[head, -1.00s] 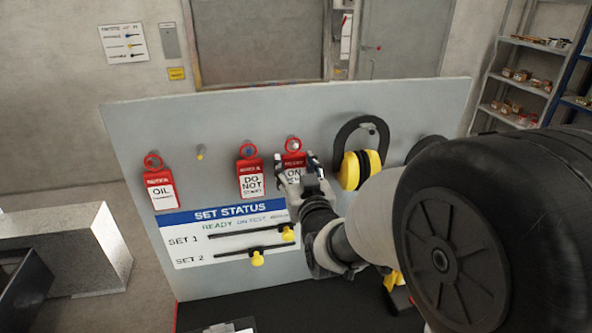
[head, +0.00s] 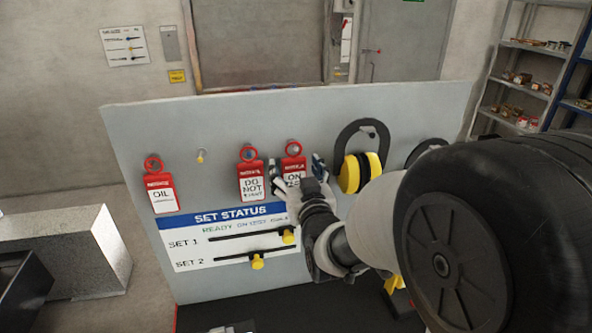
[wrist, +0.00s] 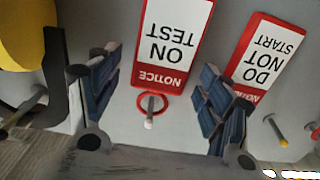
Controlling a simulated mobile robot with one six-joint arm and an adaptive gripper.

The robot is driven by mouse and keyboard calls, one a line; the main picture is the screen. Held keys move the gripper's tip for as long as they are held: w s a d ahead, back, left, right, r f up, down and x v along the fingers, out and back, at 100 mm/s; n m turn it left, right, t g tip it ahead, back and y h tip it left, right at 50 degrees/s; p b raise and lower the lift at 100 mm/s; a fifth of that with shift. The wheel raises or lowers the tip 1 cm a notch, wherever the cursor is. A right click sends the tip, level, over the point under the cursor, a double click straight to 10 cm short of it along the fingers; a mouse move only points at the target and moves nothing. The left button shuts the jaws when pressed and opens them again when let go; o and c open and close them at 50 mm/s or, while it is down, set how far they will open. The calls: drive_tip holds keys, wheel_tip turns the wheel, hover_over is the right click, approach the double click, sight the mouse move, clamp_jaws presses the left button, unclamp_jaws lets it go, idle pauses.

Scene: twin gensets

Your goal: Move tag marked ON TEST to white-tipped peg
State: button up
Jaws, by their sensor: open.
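The ON TEST tag (head: 293,166), red with a white panel, hangs by its red ring from the rightmost tag peg. In the wrist view the tag (wrist: 174,38) appears upside down, and its ring is around a peg with a pale, whitish tip (wrist: 148,125). My gripper (head: 298,170) is open just in front of the tag. Its blue-padded fingers (wrist: 158,97) stand apart on both sides of the tag's ring end, with nothing held between them. In the head view my gripper hides the tag's lower part.
The DO NOT START tag (head: 251,180) hangs close to the left. A bare yellow-tipped peg (head: 200,157) and the OIL tag (head: 160,188) are farther left. Yellow ear defenders (head: 360,172) hang close to the right. A status panel with sliders (head: 228,240) lies below.

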drive_tip(key=s+d+f+m+g+h+b, duration=0.1)
drive_tip(key=s+d+f+g, duration=0.3)
drive_tip(key=s, duration=0.8)
drive_tip(key=s+d+f+m+g+h+b, duration=0.1)
drive_tip(key=s+d+f+g+h+b, duration=0.1)
drive_tip(key=s+d, duration=0.5)
drive_tip(key=s+d+f+m+g+h+b, duration=0.1)
drive_tip(key=s+d+f+g+b, duration=0.3)
drive_tip(key=s, duration=1.3)
wheel_tip(320, 180, down, 3)
drive_tip(key=d+g+h, duration=0.1)
drive_tip(key=d+g, duration=0.1)
drive_tip(key=shift+d+g, duration=0.15)
drive_tip(key=shift+g, duration=0.25)
